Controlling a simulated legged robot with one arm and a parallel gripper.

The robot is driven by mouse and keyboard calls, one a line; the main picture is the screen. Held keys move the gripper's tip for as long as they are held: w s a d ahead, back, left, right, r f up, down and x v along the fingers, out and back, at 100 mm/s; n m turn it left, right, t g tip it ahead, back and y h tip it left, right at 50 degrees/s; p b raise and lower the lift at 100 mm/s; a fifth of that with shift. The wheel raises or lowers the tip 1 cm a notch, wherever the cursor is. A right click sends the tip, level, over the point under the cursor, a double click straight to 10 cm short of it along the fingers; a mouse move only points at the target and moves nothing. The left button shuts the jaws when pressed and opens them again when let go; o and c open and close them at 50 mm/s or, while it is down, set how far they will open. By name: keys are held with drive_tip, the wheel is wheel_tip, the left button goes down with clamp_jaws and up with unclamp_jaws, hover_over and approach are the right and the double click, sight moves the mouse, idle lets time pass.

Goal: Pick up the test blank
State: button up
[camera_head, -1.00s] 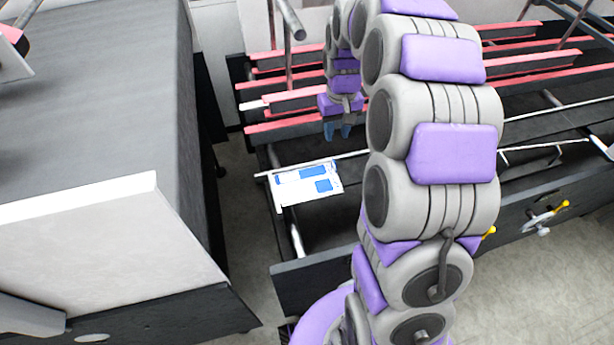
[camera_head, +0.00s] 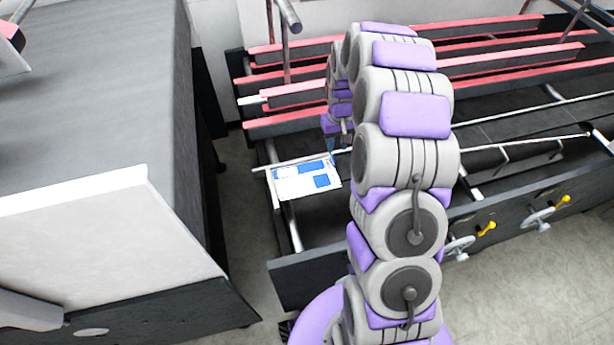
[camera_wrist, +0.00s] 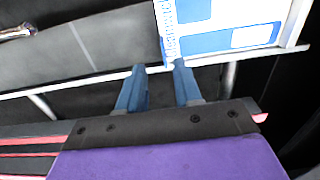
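The test blank (camera_head: 306,179) is a flat white sheet with blue panels. It lies on the rails at the left end of the machine, its left edge reaching past a rail. It also shows at the top of the wrist view (camera_wrist: 226,28). My gripper (camera_wrist: 158,66) has two blue fingers that are apart with nothing between them. The right fingertip is close to the blank's near edge; I cannot tell whether it touches. In the head view the gripper (camera_head: 331,146) is at the blank's far right corner, partly hidden by my arm.
The folder gluer has red-topped rails (camera_head: 290,122) behind the blank and a dark side frame (camera_head: 315,275) in front. A large grey-topped machine (camera_head: 95,110) stands at the left across a narrow floor gap.

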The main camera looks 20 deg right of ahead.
sight(332, 165)
drive_tip(key=shift+d+f, duration=0.15)
drive_tip(key=shift+f, duration=0.7)
drive_tip(key=f, duration=0.2)
drive_tip(key=a+f+b, duration=0.1)
drive_tip(key=f, duration=0.2)
drive_tip(key=shift+d, duration=0.15)
drive_tip(key=shift+c, duration=0.8)
clamp_jaws()
